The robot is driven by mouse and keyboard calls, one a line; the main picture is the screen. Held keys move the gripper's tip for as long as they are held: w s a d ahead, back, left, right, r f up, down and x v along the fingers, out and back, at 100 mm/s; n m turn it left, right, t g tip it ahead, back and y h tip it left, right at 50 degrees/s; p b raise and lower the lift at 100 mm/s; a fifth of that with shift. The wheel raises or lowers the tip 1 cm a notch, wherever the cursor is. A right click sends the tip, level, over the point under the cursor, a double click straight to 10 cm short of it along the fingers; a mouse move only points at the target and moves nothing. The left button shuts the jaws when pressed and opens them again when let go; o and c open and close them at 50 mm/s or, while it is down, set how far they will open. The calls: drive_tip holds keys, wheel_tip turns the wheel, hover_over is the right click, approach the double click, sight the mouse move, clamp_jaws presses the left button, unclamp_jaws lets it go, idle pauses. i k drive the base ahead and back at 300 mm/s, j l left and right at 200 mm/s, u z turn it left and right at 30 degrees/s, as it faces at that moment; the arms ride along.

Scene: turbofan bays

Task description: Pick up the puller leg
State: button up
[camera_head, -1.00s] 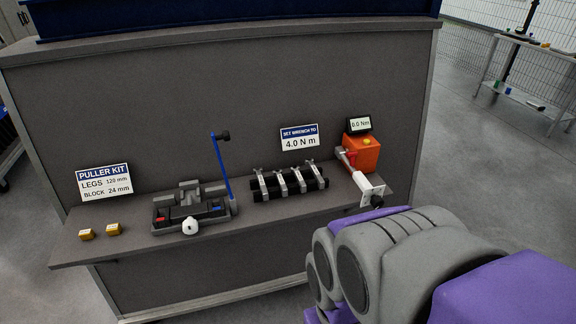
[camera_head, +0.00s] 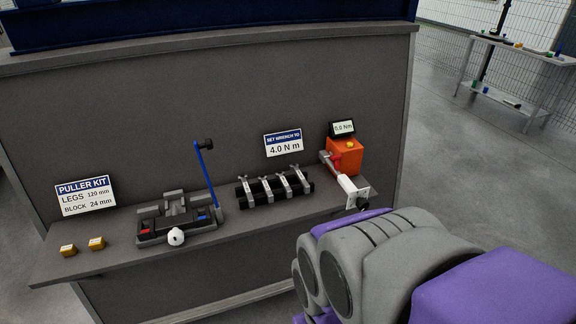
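Several silver puller legs lie side by side across a black rack (camera_head: 247,201) on the grey shelf; one puller leg (camera_head: 283,187) is near the middle of the row. I cannot tell from here which leg is which length. The purple and grey links at the lower right are my arm. My gripper is not clearly visible; the arm's bulk hides that part of the picture. No leg is seen held.
Left of the rack stand a dark fixture (camera_head: 178,219) with a tall blue lever (camera_head: 206,178) and a white knob (camera_head: 176,237). Yellow blocks (camera_head: 68,250) and the puller kit sign (camera_head: 86,196) are at left.

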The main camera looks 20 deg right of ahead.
sight(263, 179)
drive_tip(key=i+j+z, duration=0.2)
drive_tip(key=z, duration=0.2)
drive_tip(key=i+j+z, duration=0.35)
drive_tip(key=j+z, duration=0.4)
drive_tip(key=i+l, duration=0.05)
drive_tip(key=l, duration=0.05)
